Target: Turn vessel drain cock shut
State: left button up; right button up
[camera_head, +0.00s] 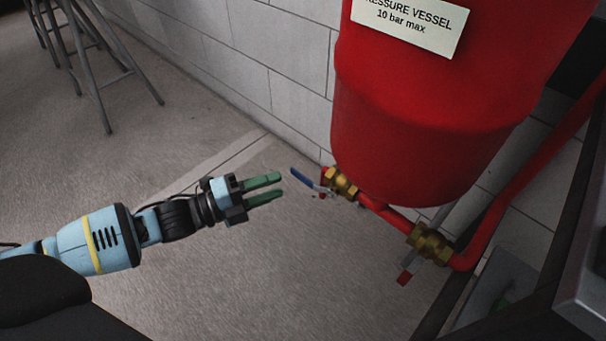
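A brass cock (342,183) with a blue lever (302,178) sits at the left end of a red pipe under the red pressure vessel (430,110). Its lever points left and up, at an angle to the body. No label shows which is the drain cock. My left gripper (281,186) is open and empty, its green fingers apart and pointing right, just left of the blue lever. They appear not to touch it. My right gripper is out of view.
A white block wall (270,65) stands behind the vessel. The red pipe (510,200) rises at the right, near a dark frame at the picture edge. A metal-legged stool (85,60) stands far left. The floor (270,280) below the gripper is clear.

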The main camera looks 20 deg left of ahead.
aim_at(299, 178)
pick_arm(q)
jog(key=b+x, duration=0.2)
jog(key=x, duration=0.4)
jog(key=shift+w+d+b, duration=0.35)
jog(key=shift+w+d, duration=0.1)
grip_shut()
